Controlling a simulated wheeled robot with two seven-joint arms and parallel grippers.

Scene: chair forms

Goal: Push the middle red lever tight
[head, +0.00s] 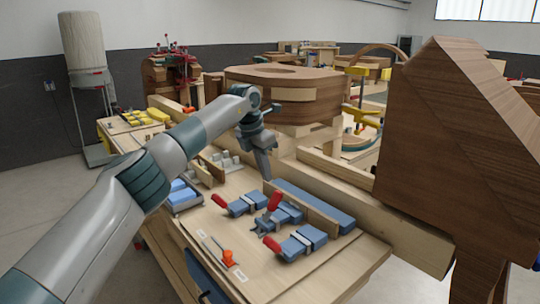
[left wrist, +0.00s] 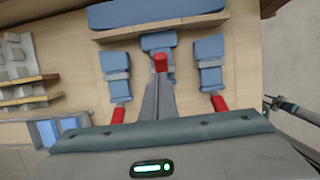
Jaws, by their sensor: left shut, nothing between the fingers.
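Three blue toggle clamps with red levers stand in a row on the wooden bench. The middle red lever (head: 274,200) sticks up from the middle clamp (head: 290,212); it also shows in the left wrist view (left wrist: 160,62). The left red lever (head: 219,200) and the right red lever (head: 271,244) lie low, pointing away from the blue bar. My left gripper (head: 266,174) is shut and empty, pointing down above and behind the middle lever. In the left wrist view its closed fingers (left wrist: 157,88) line up with that lever; I cannot tell whether they touch. My right gripper is not in view.
A long blue bar (head: 325,208) and a wooden strip run behind the clamps. An orange piece (head: 228,258) lies at the bench front. Blue trays (head: 182,197) and grey blocks in a wooden rack (head: 222,163) are on the left. A large brown wooden form (head: 440,140) stands at right.

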